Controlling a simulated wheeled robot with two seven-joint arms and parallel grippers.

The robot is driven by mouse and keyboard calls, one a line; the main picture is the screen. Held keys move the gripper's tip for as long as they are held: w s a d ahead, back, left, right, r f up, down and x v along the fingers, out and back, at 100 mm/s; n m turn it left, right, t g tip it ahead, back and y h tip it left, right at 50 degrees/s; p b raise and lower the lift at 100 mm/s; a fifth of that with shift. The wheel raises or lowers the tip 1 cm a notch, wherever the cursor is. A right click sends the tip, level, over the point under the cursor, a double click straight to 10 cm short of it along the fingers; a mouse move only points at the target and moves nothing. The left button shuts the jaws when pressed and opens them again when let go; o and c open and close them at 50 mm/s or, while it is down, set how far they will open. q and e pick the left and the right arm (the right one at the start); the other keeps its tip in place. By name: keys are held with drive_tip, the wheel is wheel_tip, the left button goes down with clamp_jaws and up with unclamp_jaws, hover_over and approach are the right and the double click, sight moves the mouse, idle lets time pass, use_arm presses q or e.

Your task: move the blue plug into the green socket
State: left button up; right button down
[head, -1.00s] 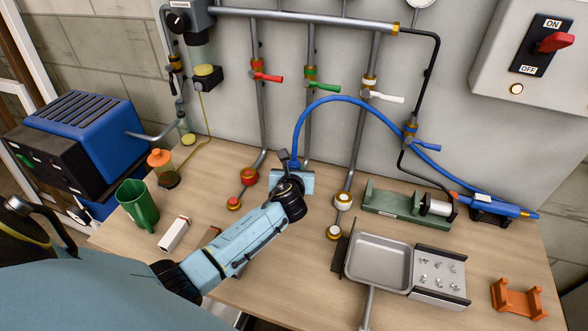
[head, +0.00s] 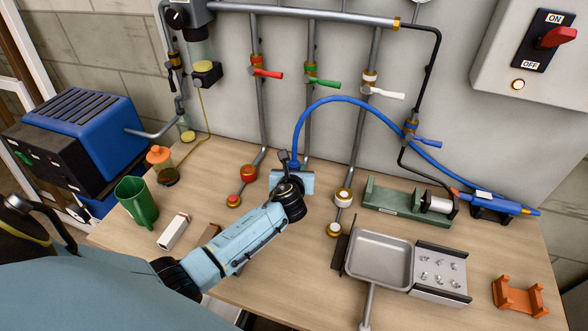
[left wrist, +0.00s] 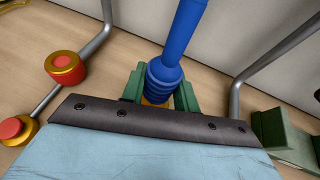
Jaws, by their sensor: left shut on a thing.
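The blue plug (left wrist: 166,72) is the ribbed end of a blue hose (head: 345,99). It stands about upright in my left gripper (head: 291,176), which is shut on it. In the left wrist view, green pieces (left wrist: 187,97) flank the plug's lower end, and a bit of gold shows below it. The green socket itself cannot be made out; the foot of the pipe with the green valve (head: 318,83) is hidden behind my gripper. I cannot tell whether the plug is seated in anything. My right gripper is not in view.
A red socket (head: 248,173) stands left of the gripper and a white socket (head: 343,197) right of it. A green stand (head: 385,205), a grey tray (head: 380,237) and an orange bracket (head: 520,297) lie to the right. A green mug (head: 138,203) is at left.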

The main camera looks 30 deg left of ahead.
sight(294, 149)
use_arm(q)
drive_tip(key=o, duration=1.5)
drive_tip(key=shift+c, duration=0.2)
drive_tip(key=shift+r, duration=0.1)
wheel_tip(294, 149, up, 8)
drive_tip(key=p, duration=0.8)
drive_tip(key=shift+f, duration=0.25)
drive_tip(key=shift+r, duration=1.15)
